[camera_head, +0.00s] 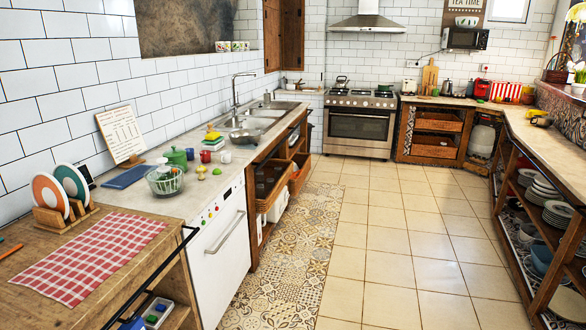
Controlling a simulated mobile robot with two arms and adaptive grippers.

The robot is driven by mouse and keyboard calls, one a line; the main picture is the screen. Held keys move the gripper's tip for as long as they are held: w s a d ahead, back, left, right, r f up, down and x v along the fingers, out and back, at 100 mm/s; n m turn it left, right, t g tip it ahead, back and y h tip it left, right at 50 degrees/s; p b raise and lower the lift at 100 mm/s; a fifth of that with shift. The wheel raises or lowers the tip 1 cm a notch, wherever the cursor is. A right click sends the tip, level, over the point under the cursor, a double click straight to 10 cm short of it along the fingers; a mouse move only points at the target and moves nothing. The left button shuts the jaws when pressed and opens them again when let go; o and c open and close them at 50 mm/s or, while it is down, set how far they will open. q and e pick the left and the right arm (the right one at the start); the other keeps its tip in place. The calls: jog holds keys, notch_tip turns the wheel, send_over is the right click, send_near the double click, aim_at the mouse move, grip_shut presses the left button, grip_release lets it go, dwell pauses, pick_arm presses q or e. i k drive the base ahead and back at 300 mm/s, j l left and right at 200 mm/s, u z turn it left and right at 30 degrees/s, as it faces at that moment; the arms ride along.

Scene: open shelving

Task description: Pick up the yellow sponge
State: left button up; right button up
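Neither of my grippers shows in the head view.
A red checked cloth (88,255) and a plate rack (64,216) are on the near wooden counter. The tiled floor (375,230) between the counters is clear.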

aim_at(212, 137)
jog(key=i, duration=2.05)
jog(key=i+l+u, duration=0.1)
jog(key=i+u, duration=0.3)
jog(key=i+l+u, duration=0.2)
jog(key=i+u, duration=0.2)
jog(key=i+l+u, duration=0.45)
jog(key=j, duration=0.1)
